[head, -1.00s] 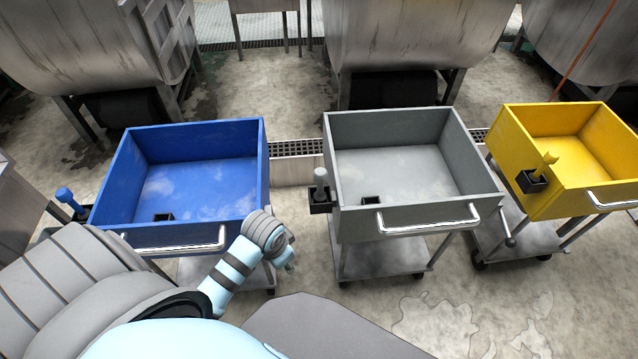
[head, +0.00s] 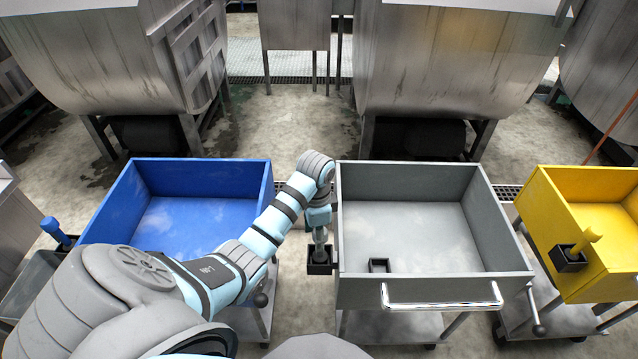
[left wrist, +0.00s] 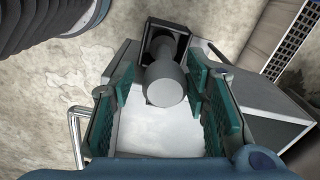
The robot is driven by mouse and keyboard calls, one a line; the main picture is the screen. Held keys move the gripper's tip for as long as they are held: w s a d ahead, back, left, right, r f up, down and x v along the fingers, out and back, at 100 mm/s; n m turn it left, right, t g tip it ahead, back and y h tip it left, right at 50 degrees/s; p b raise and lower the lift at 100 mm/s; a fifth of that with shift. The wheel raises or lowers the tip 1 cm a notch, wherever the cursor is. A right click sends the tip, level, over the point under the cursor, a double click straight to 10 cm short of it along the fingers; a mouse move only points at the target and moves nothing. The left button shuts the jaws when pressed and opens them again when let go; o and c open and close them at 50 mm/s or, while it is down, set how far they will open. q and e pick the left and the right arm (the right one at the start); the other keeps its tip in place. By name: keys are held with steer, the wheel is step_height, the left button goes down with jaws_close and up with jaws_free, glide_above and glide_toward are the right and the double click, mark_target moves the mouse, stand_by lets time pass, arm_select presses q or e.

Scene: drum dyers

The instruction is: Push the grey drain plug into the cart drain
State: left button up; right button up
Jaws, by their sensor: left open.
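The grey drain plug (left wrist: 166,84) stands in a small black holder (head: 319,268) on the left side of the grey cart (head: 430,290). In the left wrist view its round grey knob shows between the two green fingers of my left gripper (left wrist: 162,88), with gaps on both sides. My left gripper (head: 319,232) is open, over the plug, and hides part of it in the head view. The cart drain (head: 379,265) is a small dark square on the cart's floor, near its front edge. My right gripper is not in view.
A blue cart (head: 190,222) stands to the left, with a blue plug (head: 56,232) at its side. A yellow cart (head: 600,220) stands to the right, with a yellow plug (head: 583,242). The grey cart has raised walls and a front handle (head: 440,305). Its tray is otherwise empty.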

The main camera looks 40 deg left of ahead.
mark_target(321, 257)
arm_select(q)
steer(key=f, duration=0.2)
steer(key=w+f+b, duration=0.1)
steer(key=f, duration=0.3)
steer(key=shift+w+d+f, duration=0.1)
steer(key=shift+w+f, duration=0.25)
steer(key=shift+s+r, duration=0.25)
steer(key=shift+s, duration=0.05)
steer(key=shift+c, duration=0.7)
steer(key=c, duration=0.3)
jaws_close()
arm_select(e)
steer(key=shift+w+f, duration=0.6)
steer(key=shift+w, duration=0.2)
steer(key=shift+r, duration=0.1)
